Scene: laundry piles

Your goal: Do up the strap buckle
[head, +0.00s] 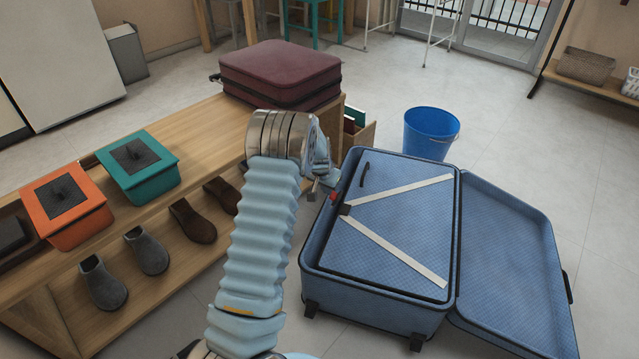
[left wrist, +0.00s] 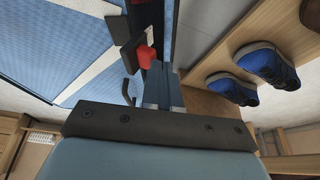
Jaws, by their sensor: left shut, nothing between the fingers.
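An open blue suitcase (head: 375,288) lies on the floor. Two pale straps (head: 404,254) form a sideways V across its packed half. They meet at a dark buckle (head: 345,210) near the suitcase's left edge, with a red part (head: 333,196) beside it. In the left wrist view the dark buckle (left wrist: 131,52) and red part (left wrist: 146,57) lie close to my fingertips. My left gripper (head: 314,190) is shut and empty at the suitcase's left edge; it also shows in the left wrist view (left wrist: 160,80). I cannot tell whether it touches the red part or whether the buckle is joined. My right gripper is out of view.
A wooden bench (head: 200,118) stands left, with a maroon suitcase (head: 281,72), an orange box (head: 67,212) and a teal box (head: 138,168) on top and shoes (head: 147,251) below. A blue bucket (head: 431,134) stands behind the suitcase. The suitcase lid (head: 515,265) lies open right.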

